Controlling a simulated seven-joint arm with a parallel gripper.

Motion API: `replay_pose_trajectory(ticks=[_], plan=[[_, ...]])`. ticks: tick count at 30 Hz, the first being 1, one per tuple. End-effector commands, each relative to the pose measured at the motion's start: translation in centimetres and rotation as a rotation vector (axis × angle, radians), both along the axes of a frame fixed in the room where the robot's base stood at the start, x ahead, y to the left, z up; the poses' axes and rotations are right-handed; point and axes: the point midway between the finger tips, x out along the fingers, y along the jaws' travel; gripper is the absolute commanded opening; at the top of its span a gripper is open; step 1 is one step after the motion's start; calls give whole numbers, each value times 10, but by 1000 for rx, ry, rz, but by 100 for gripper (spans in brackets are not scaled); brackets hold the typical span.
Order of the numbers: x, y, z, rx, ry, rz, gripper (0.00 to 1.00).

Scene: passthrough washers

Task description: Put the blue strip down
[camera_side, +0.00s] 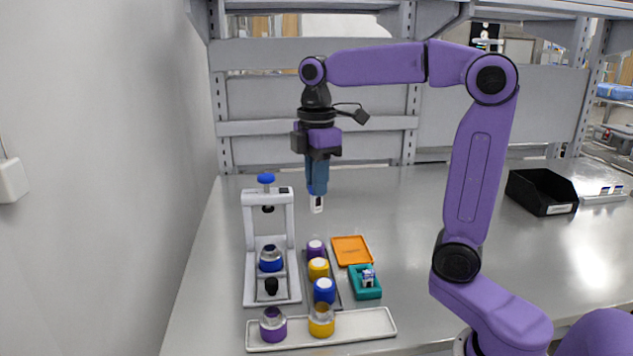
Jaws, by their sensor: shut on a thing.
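My gripper (317,190) points down, high above the bench, right of the white stand's top. It is shut on a small strip (317,205), whose lower end hangs below the fingertips. That end looks white with a small dark mark, and a bit of blue shows beside the fingers. The upper part of the strip is hidden by the fingers. The strip touches nothing below it. An orange tray (347,260) lies flat and looks empty on the bench. A teal holder (371,293) in front of it has small white and dark pieces in it.
A white stand (248,235) with a blue knob holds a blue-banded jar (271,260). Beside it, a dark rack (335,294) carries purple, yellow and blue jars. A white front tray (365,324) holds two jars. A black bin (540,193) stands far right. The bench centre is clear.

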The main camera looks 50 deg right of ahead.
Motion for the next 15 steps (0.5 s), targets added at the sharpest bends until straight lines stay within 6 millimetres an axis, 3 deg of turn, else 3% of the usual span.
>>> replay_pose_trajectory(ticks=[8, 15], plan=[[-3, -10, -5, -1, 1, -23, 0], [-33, -70, -38, -1, 4, -170, 0]])
